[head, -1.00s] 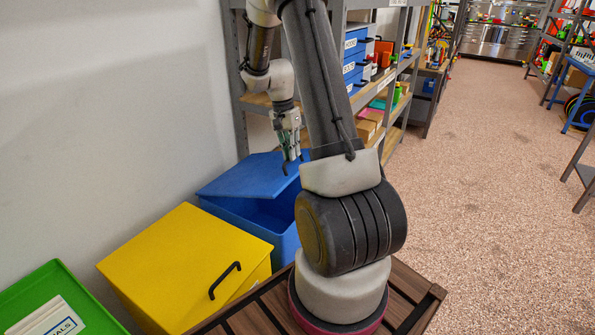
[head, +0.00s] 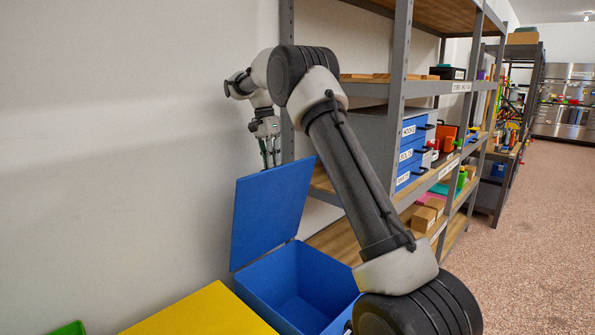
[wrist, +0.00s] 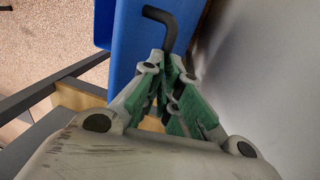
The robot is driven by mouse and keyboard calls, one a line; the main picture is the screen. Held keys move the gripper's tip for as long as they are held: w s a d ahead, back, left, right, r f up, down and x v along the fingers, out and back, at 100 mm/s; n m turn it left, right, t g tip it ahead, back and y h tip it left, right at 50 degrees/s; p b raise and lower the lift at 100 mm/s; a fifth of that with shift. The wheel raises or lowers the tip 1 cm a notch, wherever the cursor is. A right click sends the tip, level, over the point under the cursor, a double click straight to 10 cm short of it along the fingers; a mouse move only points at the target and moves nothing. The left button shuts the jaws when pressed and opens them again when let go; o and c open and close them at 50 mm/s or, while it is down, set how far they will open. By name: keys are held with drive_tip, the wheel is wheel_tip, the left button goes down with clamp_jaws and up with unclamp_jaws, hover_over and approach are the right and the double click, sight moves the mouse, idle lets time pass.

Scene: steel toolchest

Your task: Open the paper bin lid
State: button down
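The blue bin (head: 275,272) stands open, its inside visible and looking empty. Its blue lid (head: 270,210) is raised steeply, near upright, at the bin's left side. No label shows on this bin. My gripper (head: 270,160) is at the lid's upper edge, partly behind it in the head view. In the wrist view, the dark bent lid handle (wrist: 161,25) runs in between the green-padded fingertips (wrist: 171,65), which look closed around it. The blue lid also shows in the wrist view (wrist: 120,45).
A yellow bin (head: 205,315) stands in front of the blue one, and a green bin (head: 68,329) shows at the lower left. A steel shelf (head: 396,100) with blue drawers and boxes stands to the right. The wall (head: 120,150) is close on the left.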

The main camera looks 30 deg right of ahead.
drive_tip(key=w+a+f, duration=0.2)
drive_tip(key=w, duration=0.3)
drive_tip(key=shift+w+a, duration=0.2)
drive_tip(key=shift+w, duration=0.05)
drive_tip(key=c, duration=1.7)
unclamp_jaws()
drive_tip(key=shift+o, duration=0.9)
drive_tip(key=shift+w+f, duration=0.2)
drive_tip(key=shift+d+r, duration=0.1)
drive_tip(key=shift+s, duration=0.1)
